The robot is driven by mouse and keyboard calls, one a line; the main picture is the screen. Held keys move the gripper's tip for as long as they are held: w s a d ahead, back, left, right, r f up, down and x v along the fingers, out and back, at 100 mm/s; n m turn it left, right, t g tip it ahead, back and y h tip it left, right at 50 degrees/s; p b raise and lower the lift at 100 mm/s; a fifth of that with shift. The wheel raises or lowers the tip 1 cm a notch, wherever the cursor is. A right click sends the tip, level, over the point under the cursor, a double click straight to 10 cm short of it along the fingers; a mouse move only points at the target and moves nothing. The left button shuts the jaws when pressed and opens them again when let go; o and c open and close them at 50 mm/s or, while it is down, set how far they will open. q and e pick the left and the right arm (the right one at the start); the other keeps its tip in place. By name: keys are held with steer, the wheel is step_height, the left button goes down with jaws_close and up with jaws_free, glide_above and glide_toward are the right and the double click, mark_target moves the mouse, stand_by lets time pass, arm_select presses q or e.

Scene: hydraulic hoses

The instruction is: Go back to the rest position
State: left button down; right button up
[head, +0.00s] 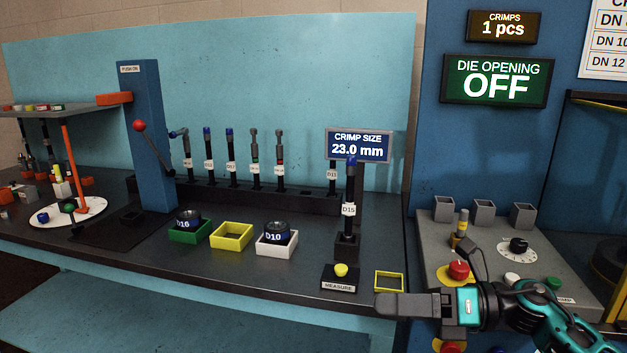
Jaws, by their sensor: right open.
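My right gripper (392,304) shows at the lower right, its grey fingers pointing left near the bench's front edge. It looks empty and is open, though the gap between the fingers is hard to see from this side. Its arm comes in from the lower right, in front of the control panel (440,262). My left gripper is not in the head view.
The dark bench (220,262) carries a green tray (190,236), a yellow tray (231,236), a white tray (277,246), a MEASURE button (341,271) and an upright D15 hose (349,225). A blue press column (148,140) stands left. The front bench strip is clear.

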steer(key=s+d+f+n+t+h, duration=0.2)
steer(key=s+f+n+h, duration=0.3)
steer(key=f+n, duration=0.4)
steer(key=s+d+f+n+t+h, duration=0.2)
steer(key=s+f+n+h, duration=0.3)
steer(key=f+n, duration=0.4)
steer(key=s+d+f+n+t+h, duration=0.1)
steer(key=s+f+n+t+h, duration=0.3)
steer(key=f+n, duration=0.6)
steer(key=s+n+h, duration=0.1)
steer(key=s+n, duration=0.1)
steer(key=shift+d+n+p, duration=0.3)
steer(key=shift+d+p, duration=0.05)
steer(key=shift+d, duration=0.05)
